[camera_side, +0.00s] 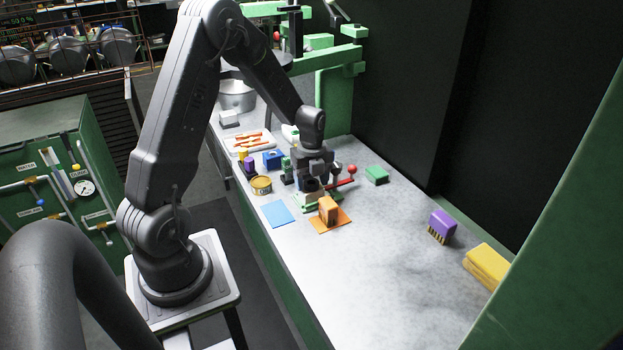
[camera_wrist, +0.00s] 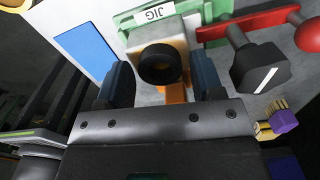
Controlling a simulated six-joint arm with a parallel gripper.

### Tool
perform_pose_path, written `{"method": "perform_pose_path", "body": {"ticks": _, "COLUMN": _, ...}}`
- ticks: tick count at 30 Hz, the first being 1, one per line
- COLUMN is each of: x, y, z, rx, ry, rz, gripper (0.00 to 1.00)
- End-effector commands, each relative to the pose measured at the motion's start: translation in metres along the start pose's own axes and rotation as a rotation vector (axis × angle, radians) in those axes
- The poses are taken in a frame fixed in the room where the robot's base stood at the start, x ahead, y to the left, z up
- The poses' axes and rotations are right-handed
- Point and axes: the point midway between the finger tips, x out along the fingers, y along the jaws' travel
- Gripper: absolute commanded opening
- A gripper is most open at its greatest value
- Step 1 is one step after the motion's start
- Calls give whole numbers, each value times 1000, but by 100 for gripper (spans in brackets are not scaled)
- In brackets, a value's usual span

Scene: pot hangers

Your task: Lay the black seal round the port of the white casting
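The white casting (camera_wrist: 178,32) sits in the green jig (camera_wrist: 135,20), which carries a JIG label. The black seal (camera_wrist: 162,65) is a thick ring at the face of the casting that meets my view. It looks seated round the port, but I cannot tell whether it lies flush. My gripper (camera_wrist: 159,63) has one finger on each side of the seal, with a narrow gap showing at both sides. It looks open and holds nothing. In the side view my gripper (camera_side: 311,176) is low over the jig and hides much of the casting.
A red lever (camera_wrist: 240,25) with a red ball and a black knob (camera_wrist: 260,68) stand close right of my fingers. An orange block (camera_side: 328,210) and a blue sheet (camera_side: 277,214) lie in front of the jig.

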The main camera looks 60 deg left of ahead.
Motion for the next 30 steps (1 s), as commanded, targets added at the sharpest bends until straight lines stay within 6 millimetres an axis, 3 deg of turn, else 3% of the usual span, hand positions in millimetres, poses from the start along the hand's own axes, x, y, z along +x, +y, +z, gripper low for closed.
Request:
{"method": "perform_pose_path", "body": {"ticks": 9, "x": -1, "y": 0, "z": 0, "rx": 0, "ry": 0, "rz": -1, "gripper": 68}}
{"method": "perform_pose_path", "body": {"ticks": 14, "x": -14, "y": -1, "z": 0, "rx": 0, "ry": -3, "rz": -4, "gripper": 68}}
{"method": "perform_pose_path", "body": {"ticks": 24, "x": -85, "y": -1, "z": 0, "rx": 0, "ry": -4, "rz": -5, "gripper": 68}}
{"method": "perform_pose_path", "body": {"ticks": 30, "x": -117, "y": 0, "z": 0, "rx": 0, "ry": -2, "rz": -3, "gripper": 68}}
